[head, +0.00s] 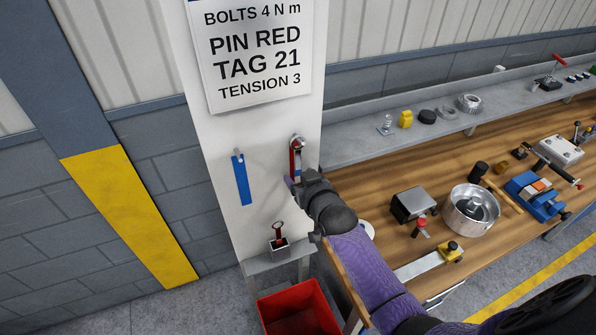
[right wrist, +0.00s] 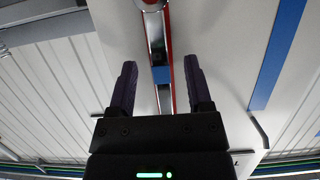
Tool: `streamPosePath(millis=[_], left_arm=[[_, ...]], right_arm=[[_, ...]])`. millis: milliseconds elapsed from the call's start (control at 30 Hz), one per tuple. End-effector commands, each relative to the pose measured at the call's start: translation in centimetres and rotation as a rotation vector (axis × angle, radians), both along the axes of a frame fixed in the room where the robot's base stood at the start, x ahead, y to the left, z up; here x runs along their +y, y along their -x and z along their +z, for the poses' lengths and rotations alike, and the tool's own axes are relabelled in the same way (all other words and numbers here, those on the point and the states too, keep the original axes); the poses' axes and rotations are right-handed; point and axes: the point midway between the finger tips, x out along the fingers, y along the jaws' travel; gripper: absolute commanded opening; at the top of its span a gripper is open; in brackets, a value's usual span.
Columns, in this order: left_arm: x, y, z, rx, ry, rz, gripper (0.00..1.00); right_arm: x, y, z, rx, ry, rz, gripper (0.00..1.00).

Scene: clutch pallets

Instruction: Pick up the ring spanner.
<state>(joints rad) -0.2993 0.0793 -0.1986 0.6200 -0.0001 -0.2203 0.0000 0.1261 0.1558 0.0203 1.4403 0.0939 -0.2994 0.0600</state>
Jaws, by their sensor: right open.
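The ring spanner (head: 296,152) hangs upright on the white panel, its ring end at the top, over a red marking. It is chrome with a blue band. Its lower part is hidden in the head view by my right gripper (head: 293,182). In the right wrist view the spanner (right wrist: 156,40) runs between the two dark fingers of the right gripper (right wrist: 160,75). The fingers are open, one on each side of the shaft, with gaps showing. My left gripper is not in view.
A blue strip (head: 241,178) is on the panel left of the spanner. A sign (head: 255,55) is above. A small stand (head: 278,262) and a red bin (head: 298,310) are below. The wooden bench (head: 385,165) at right holds a metal bowl, a blue vise and several parts.

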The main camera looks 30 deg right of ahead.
Motion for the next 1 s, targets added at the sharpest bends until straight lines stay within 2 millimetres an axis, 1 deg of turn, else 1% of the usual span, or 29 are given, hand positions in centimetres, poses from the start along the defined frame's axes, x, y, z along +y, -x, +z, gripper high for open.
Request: streamPosePath(millis=[200, 267, 300, 467, 500, 533, 867, 1000], left_arm=[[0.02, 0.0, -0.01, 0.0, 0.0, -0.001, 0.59], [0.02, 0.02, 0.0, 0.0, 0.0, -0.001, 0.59], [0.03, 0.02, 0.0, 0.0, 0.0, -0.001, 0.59], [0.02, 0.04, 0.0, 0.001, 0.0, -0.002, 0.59], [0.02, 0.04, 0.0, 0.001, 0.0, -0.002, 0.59], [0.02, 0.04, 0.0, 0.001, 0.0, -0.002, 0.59], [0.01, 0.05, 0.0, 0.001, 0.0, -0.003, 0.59], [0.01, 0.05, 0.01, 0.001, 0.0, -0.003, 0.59]], right_arm=[[0.01, -0.16, -0.03, 0.0, 0.0, 0.0, 0.65], [0.01, -0.15, -0.03, 0.0, 0.0, 0.001, 0.52], [0.01, -0.15, -0.03, 0.0, 0.0, 0.001, 0.44], [0.02, -0.14, -0.03, 0.0, 0.0, 0.001, 0.1], [0.02, -0.14, -0.03, 0.0, 0.0, 0.001, 0.01], [0.02, -0.13, -0.03, 0.0, 0.0, 0.001, 0.0], [0.02, -0.13, -0.02, 0.0, 0.0, 0.001, 0.0], [0.01, -0.15, 0.59, -0.001, 0.0, 0.001, 0.0]])
